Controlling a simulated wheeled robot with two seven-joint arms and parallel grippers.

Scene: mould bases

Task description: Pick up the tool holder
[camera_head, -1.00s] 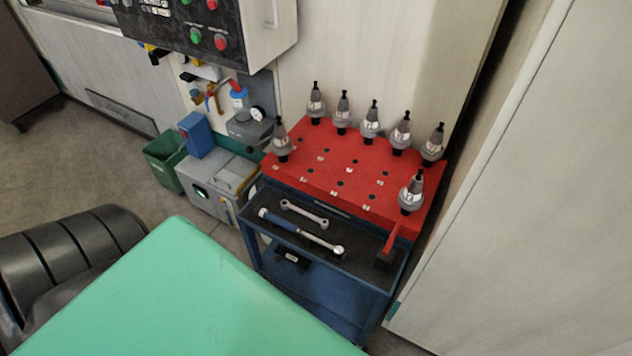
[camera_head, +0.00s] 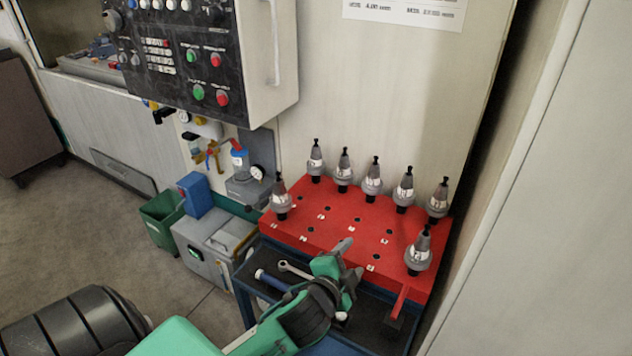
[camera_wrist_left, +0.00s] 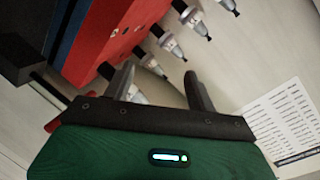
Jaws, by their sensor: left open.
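Several grey cone-shaped tool holders with black tips stand upright in the red rack (camera_head: 335,232). A row of them, one being the middle tool holder (camera_head: 373,180), runs along the back. One tool holder (camera_head: 281,198) stands at the left edge and one (camera_head: 419,250) at the right front corner. My left gripper (camera_head: 352,260) is open and empty over the rack's front edge, left of the right front holder. My right gripper is out of view.
The rack tops a blue cart with a dark tray (camera_head: 392,325) holding a wrench (camera_head: 294,269) and a blue-handled tool (camera_head: 270,280). A control panel (camera_head: 185,55) hangs at upper left. A pale wall panel (camera_head: 540,190) stands close on the right.

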